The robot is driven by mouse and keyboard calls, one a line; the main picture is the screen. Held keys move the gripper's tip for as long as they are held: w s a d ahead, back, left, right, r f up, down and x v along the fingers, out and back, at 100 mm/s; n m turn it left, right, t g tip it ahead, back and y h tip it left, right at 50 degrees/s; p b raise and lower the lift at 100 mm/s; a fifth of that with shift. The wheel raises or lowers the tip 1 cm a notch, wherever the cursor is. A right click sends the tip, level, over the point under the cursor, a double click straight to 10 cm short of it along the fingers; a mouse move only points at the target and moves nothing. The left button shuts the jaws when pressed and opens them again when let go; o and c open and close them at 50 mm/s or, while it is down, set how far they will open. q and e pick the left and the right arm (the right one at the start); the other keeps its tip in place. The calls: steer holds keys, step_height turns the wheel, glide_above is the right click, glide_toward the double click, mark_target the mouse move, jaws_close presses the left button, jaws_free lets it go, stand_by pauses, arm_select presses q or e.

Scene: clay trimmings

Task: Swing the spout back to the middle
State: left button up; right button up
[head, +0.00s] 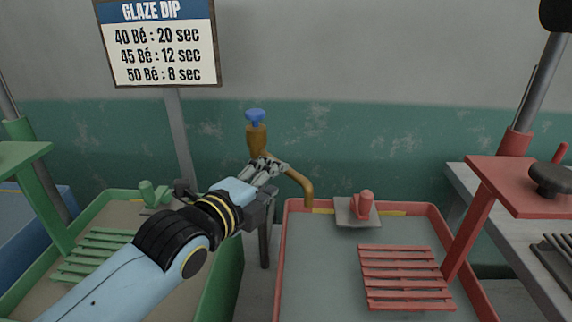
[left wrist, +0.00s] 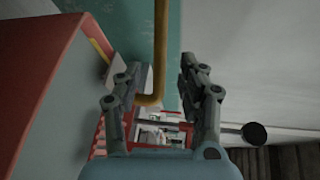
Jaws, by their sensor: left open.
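The brass tap (head: 257,138) with a blue handle (head: 256,117) stands on a post between the two tubs. Its curved spout (head: 302,183) swings out to the right, its end over the back left corner of the red tub (head: 284,262). My left gripper (head: 272,165) is at the spout's near side, just below the tap body, hiding part of the pipe. In the left wrist view, the spout (left wrist: 161,45) runs between the spread fingers of my left gripper (left wrist: 163,68). I cannot tell whether they touch it. My right gripper is not in view.
A green tub (head: 222,275) with a slatted rack (head: 92,252) is at left. The red tub holds a red rack (head: 405,278) and a grey plate with a red knob (head: 364,204). A glaze sign (head: 160,45) stands behind. A grey table (head: 505,235) is at right.

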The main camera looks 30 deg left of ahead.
arm_select(q)
steer(key=w, duration=0.4)
steer(key=w+f, duration=0.1)
steer(key=shift+w, duration=0.4)
steer(key=shift+w+f, duration=0.1)
steer(key=shift+w, duration=0.25)
steer(key=c, duration=0.3)
steer(key=shift+s, duration=0.1)
steer(key=c, duration=0.5)
jaws_close()
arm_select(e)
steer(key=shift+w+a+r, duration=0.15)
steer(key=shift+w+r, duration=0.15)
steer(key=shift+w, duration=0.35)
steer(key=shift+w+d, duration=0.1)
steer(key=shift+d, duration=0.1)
